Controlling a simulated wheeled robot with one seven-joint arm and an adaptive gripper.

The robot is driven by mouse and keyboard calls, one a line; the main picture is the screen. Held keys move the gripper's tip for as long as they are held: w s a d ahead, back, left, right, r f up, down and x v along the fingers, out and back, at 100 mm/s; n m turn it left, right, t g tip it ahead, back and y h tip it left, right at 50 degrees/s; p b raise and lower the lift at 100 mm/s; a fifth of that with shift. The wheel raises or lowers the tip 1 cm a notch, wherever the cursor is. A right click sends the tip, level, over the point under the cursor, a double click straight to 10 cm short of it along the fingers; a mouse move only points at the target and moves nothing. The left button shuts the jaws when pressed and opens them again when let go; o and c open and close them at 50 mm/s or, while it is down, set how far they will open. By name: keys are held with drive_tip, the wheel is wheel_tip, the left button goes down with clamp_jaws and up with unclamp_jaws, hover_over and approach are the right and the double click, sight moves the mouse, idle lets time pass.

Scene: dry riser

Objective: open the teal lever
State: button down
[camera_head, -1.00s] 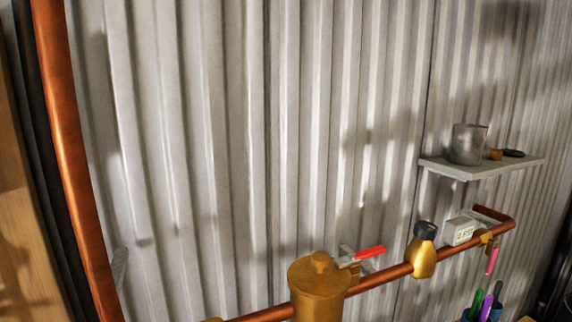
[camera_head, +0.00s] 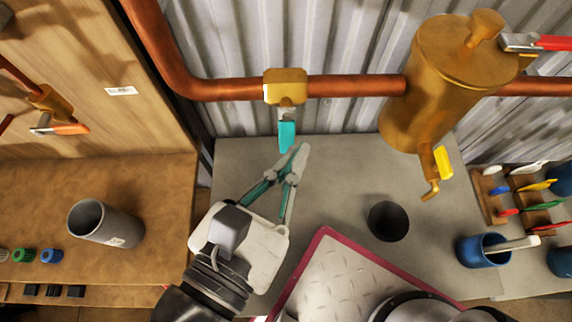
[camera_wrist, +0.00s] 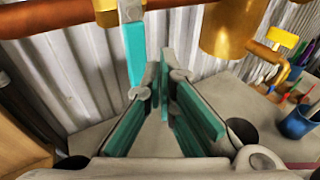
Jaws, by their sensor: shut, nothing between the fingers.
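The teal lever (camera_head: 287,136) hangs down from a brass valve body (camera_head: 285,86) on the copper pipe. In the wrist view the teal lever (camera_wrist: 134,52) hangs just left of and beyond the fingertips. My gripper (camera_head: 299,158) has teal-padded fingers that converge at the tips, shut with nothing between them. The tips are just below and slightly right of the lever's lower end in the head view. In the wrist view my gripper (camera_wrist: 163,75) looks very close to the lever; I cannot tell whether they touch.
A brass canister (camera_head: 442,85) and a yellow lever (camera_head: 443,163) are to the right. A dark cup (camera_head: 388,221) and a blue cup (camera_head: 484,250) stand on the grey counter. A grey cup (camera_head: 104,223) sits on the wooden bench at left. Corrugated wall lies behind the pipe.

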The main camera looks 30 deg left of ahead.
drive_tip(key=shift+w+a+f+p, duration=0.3)
drive_tip(key=shift+w+a+p, duration=0.1)
drive_tip(key=shift+w+a, duration=0.25)
drive_tip(key=shift+s+a+r+p, duration=0.7)
drive_tip(key=shift+s+a+p, duration=0.8)
drive_tip(key=shift+a, duration=1.15)
drive_tip(key=s+d, duration=0.3)
drive_tip(key=s, duration=0.2)
drive_tip(key=shift+s+d, duration=0.2)
drive_tip(key=shift+d, duration=0.05)
drive_tip(key=shift+a+r, duration=0.1)
